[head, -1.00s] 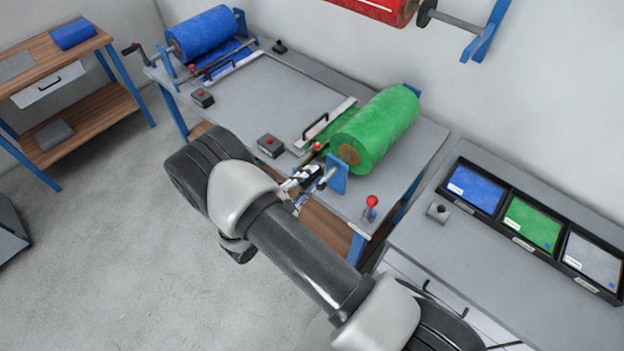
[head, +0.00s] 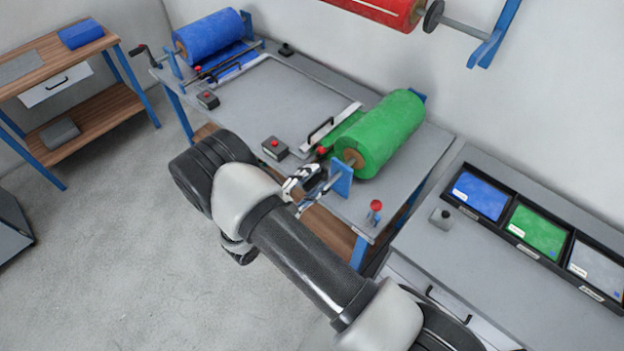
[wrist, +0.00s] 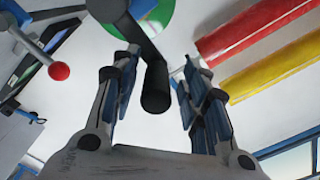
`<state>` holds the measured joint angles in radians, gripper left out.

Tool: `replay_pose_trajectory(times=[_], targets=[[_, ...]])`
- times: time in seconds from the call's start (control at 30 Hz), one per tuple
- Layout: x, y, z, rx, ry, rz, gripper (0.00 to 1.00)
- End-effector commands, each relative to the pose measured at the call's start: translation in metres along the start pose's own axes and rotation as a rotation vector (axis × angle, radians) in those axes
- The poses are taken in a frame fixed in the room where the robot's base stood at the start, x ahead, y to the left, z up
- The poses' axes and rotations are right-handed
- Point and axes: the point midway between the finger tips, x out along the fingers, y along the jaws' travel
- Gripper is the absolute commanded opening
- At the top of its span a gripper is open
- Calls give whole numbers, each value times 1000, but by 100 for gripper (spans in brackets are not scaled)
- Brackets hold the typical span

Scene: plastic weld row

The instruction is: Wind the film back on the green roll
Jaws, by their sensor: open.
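The green roll (head: 383,135) lies on its shaft at the near right end of the grey bench, with a strip of green film (head: 343,131) reaching left from it. Its blue end bracket (head: 341,178) stands at the near side. My gripper (head: 303,184) is at the crank end in front of this bracket. In the wrist view my gripper (wrist: 158,95) is open, one finger on each side of a black crank handle (wrist: 155,87). I cannot tell whether either finger touches it. Part of the green roll (wrist: 158,12) shows behind the crank arm. The crank is mostly hidden in the head view.
A red-knobbed lever (head: 375,207) stands right of the bracket; its knob (wrist: 59,71) shows in the wrist view. A red-button box (head: 274,148) sits left of the roll. A blue roll (head: 208,38) is at the far end. A red roll (head: 385,10) hangs above.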

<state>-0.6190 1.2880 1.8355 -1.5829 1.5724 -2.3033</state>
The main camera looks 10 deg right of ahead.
Motion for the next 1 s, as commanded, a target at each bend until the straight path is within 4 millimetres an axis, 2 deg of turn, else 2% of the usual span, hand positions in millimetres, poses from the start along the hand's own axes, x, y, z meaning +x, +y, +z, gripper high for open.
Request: replay_pose_trajectory(times=[0.27, 0.37, 0.7, 0.83, 1.0], targets=[[-5, 1, 0, -3, -1, 1, 41], [-18, 1, 1, -3, -3, -1, 41], [-90, 0, 1, -1, -3, -2, 41], [-108, 0, 1, 0, -2, -1, 41], [-119, 0, 0, -1, -1, 0, 41]])
